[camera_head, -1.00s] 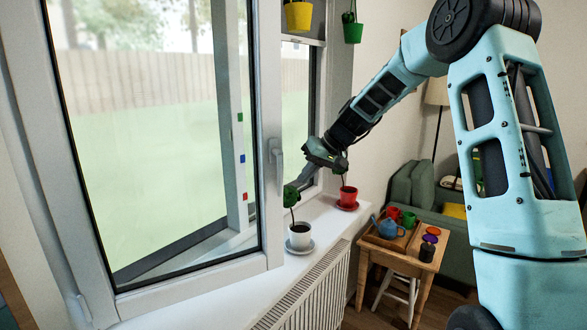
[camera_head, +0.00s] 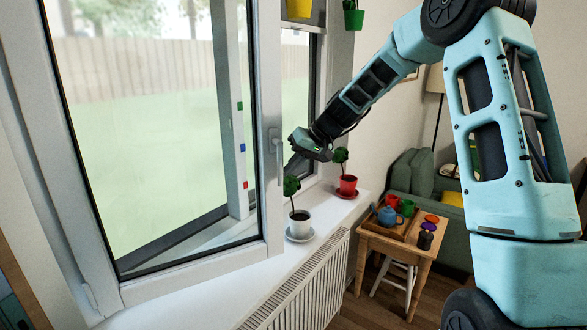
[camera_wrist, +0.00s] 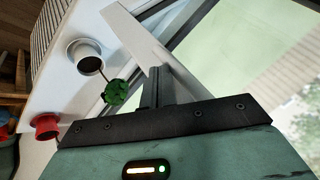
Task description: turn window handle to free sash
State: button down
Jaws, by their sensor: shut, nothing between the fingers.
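The window sash (camera_head: 130,284) is a large white frame with glass, at the left of the head view. It stands swung into the room, apart from the fixed frame behind it. The pale window handle (camera_head: 275,150) is on the sash's right stile and looks roughly upright. My gripper (camera_head: 290,166) is shut and empty, just right of the handle and above the sill plants. I cannot tell whether it touches the sash. In the wrist view, my narrow fingers (camera_wrist: 156,84) lie close to a white frame edge (camera_wrist: 145,40); I cannot make out the handle there.
On the sill (camera_head: 215,302) stand a white pot (camera_head: 300,225) just below my gripper and a red pot (camera_head: 348,185) to its right. A wooden table (camera_head: 400,245) with a blue teapot (camera_head: 387,216) is at the right. Yellow and green pots hang above.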

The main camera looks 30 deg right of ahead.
jog(key=shift+a+f+b, duration=0.15)
jog(key=shift+b, duration=0.25)
jog(key=y+b, duration=0.1)
jog(key=b, duration=0.2)
jog(key=a+f+y+b, duration=0.1)
jog(key=b, duration=0.1)
jog(key=shift+w+a+f+m+t+y+b, duration=0.1)
jog(key=shift+a+f+m+t+y+b, duration=0.05)
jog(key=shift+m+t+y+b, duration=0.2)
jog(key=a+r+m+t+y+b, duration=0.4)
jog(key=a+y+b, duration=0.3)
jog(key=b, duration=1.3)
jog(key=shift+w+r+m+t+y, duration=0.2)
jog(key=shift+m+t+y, duration=0.45)
jog(key=shift+y, duration=1.1)
jog(key=shift+a+r+b, duration=0.15)
jog(key=shift+b, duration=0.15)
